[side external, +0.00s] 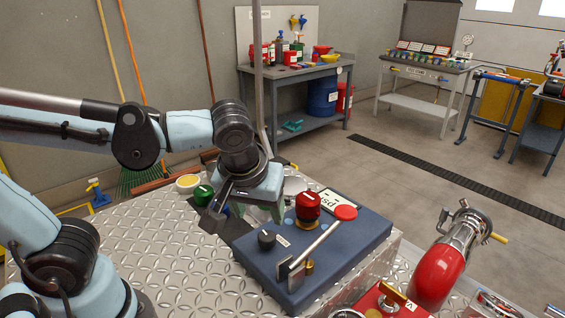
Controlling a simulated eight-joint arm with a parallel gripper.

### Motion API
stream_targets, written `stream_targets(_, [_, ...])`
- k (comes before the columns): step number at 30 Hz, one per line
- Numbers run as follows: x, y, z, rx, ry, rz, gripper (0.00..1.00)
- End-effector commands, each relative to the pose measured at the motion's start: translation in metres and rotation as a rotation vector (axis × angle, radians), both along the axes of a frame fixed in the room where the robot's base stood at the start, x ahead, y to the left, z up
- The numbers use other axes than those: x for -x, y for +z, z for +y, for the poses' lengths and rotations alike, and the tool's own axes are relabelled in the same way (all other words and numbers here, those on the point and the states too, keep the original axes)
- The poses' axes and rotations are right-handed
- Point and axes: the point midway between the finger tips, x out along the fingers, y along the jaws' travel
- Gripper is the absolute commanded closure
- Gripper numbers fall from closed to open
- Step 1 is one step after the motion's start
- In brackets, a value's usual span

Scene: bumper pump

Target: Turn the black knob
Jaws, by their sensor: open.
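The black knob (267,240) stands upright near the left corner of a blue-grey panel box (345,253), with a small white label beside it. My gripper (260,214) points down just above and behind the black knob, near the panel's back left edge. Its fingers are apart and nothing shows between them. No contact with the knob is visible. The exact gap between gripper and knob is hard to judge from this one view.
The panel also carries a red knob (307,206), a lever with a red end (345,212) and a white gauge plate. A green knob (203,194) is left of my gripper. A red nozzle (440,275) stands right. The metal tread plate (150,250) is mostly clear.

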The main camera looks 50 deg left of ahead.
Motion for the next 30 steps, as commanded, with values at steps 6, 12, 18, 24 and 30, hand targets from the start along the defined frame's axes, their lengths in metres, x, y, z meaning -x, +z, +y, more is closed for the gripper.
stream_targets(6, [0.006,0.018,-0.004,0.0,-0.001,0.0,0.37])
stream_targets(12, [0.008,0.023,-0.005,0.0,0.001,0.0,0.37])
stream_targets(18, [0.008,0.023,-0.005,0.0,0.001,0.0,0.37])
stream_targets(24, [0.008,0.023,-0.005,0.0,0.001,0.0,0.37])
stream_targets(30, [0.008,0.023,-0.005,0.0,0.001,0.0,0.37])
